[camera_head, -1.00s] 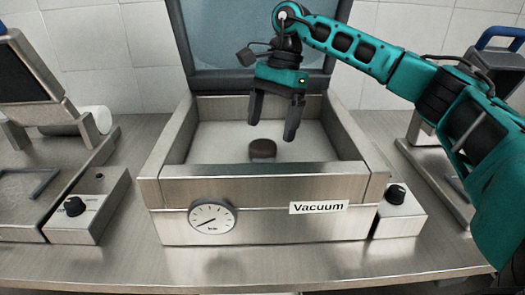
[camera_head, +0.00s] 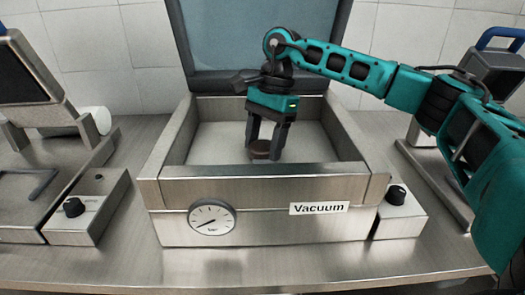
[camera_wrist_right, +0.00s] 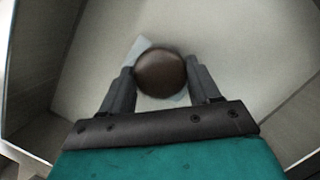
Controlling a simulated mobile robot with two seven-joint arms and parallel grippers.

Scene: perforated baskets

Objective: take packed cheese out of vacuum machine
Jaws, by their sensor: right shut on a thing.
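The packed cheese (camera_head: 260,149) is a small dark brown round piece on the floor of the vacuum machine's chamber. In the right wrist view the cheese (camera_wrist_right: 160,73) shows from above, with pale bluish wrap corners sticking out beside it. My right gripper (camera_head: 266,150) is down inside the chamber, shut on the cheese with one finger on each side. It also shows in the right wrist view (camera_wrist_right: 162,85). The vacuum machine (camera_head: 262,213) is a steel box with its lid (camera_head: 255,40) standing open at the back. My left gripper is not in view.
Steel chamber walls surround my right gripper on all sides. Another machine (camera_head: 85,205) with a knob stands at the left, and a knob box (camera_head: 400,212) is at the right. A white roll (camera_head: 95,121) lies at the back left. Bare counter shows in front.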

